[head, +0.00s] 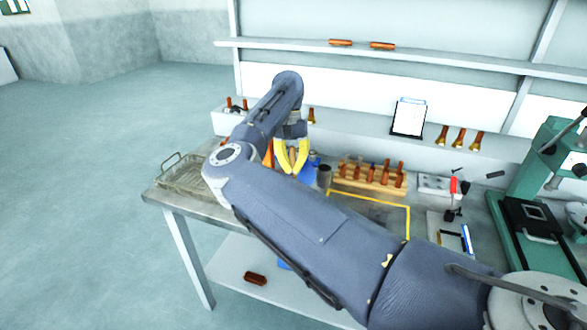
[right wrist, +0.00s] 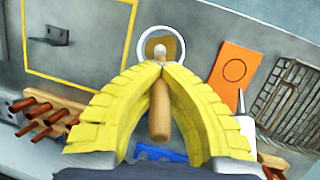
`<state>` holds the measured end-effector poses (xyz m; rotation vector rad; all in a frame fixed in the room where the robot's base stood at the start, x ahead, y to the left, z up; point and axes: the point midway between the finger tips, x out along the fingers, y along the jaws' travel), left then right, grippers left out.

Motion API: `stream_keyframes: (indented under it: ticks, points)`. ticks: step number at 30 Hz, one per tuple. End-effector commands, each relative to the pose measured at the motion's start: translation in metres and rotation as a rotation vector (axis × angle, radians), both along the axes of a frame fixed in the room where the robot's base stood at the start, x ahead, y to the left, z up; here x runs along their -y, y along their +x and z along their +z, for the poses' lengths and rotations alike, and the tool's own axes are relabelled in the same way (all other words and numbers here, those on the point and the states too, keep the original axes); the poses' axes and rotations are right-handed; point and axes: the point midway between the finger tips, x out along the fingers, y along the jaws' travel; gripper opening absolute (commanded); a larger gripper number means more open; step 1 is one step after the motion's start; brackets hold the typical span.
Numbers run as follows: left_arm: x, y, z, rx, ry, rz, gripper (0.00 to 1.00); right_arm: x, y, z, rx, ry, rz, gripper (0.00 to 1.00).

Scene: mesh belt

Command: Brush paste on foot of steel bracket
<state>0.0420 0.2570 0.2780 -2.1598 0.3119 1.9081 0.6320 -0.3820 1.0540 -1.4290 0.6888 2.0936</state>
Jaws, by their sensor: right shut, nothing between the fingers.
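My right gripper (right wrist: 160,68) is shut and empty, its yellow fingertips meeting beside a round pot (right wrist: 143,46). A wooden handle (right wrist: 158,118), apparently the brush's, shows between the fingers. The grey steel bracket (right wrist: 48,36) lies inside a yellow outline at the upper left of the right wrist view. In the head view, my right gripper (head: 292,172) points down over the bench, left of a dark cup (head: 324,176). My left gripper is not in view.
A wooden rack (head: 340,180) of brown-handled tools stands right of the gripper. A mesh tray (head: 180,180) is at the bench's left end. An orange card (right wrist: 233,72) lies beside the pot. A green press (head: 545,165) stands far right. My right arm covers the bench front.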

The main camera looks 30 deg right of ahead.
Motion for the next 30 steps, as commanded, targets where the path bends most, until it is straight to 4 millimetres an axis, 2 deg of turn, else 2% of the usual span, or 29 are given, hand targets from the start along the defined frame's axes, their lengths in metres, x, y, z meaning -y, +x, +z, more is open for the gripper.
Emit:
stream_keyframes:
  ticks: [30]
  points:
    - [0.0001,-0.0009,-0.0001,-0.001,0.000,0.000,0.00,0.0001,0.0000,-0.0067,0.000,0.000,0.000,0.00]
